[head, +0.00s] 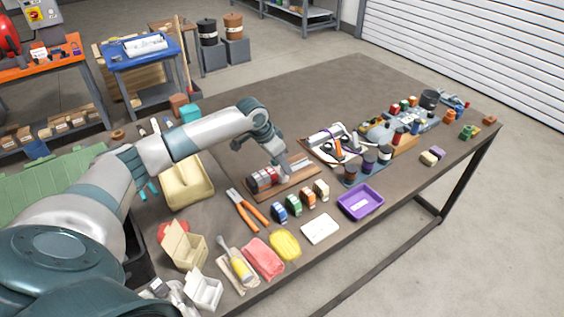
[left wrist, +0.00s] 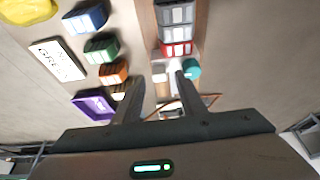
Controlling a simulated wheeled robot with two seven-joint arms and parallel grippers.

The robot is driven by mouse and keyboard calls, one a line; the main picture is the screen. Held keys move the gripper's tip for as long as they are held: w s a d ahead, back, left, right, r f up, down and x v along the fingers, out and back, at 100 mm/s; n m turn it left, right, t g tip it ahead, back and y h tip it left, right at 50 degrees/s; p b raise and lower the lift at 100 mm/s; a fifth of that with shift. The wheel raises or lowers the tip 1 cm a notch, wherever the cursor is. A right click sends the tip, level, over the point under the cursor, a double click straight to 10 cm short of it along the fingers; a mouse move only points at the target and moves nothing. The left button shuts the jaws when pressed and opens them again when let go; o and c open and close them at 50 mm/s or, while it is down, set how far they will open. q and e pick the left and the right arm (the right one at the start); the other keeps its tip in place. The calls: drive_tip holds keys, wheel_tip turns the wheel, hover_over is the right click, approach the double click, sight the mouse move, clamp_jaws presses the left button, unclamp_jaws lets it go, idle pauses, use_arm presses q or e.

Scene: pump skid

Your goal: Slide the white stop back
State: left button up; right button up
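A wooden board (head: 300,192) lies on the table and bears a row of grey and red blocks (head: 264,179). In the left wrist view the row (left wrist: 175,28) ends in a red block. A small white block (left wrist: 158,73), which looks like the white stop, sits just past the red end. My left gripper (left wrist: 158,84) is open, its two fingers apart, with the white block between and slightly beyond the tips. A teal round knob (left wrist: 192,69) is beside the right fingertip. In the head view my left gripper (head: 283,178) is low over the board and largely hides the stop. My right gripper is not in view.
A parts tray with a black cable (head: 335,143) is behind right. The table's back middle is clear.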

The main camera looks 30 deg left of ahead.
use_arm(q)
drive_tip(key=shift+w+d+f, duration=0.1)
drive_tip(key=shift+w+f, duration=0.05)
drive_tip(key=shift+f, duration=0.35)
clamp_jaws()
drive_tip(key=w+d, duration=0.1)
drive_tip(key=w, duration=0.2)
drive_tip(key=w+d+b, duration=0.1)
drive_tip(key=w, duration=0.1)
drive_tip(key=w+d, duration=0.1)
drive_tip(key=w, duration=0.2)
drive_tip(key=shift+w+d+b, duration=0.25)
drive_tip(key=shift+w+b, duration=0.1)
unclamp_jaws()
drive_tip(key=shift+r, duration=0.1)
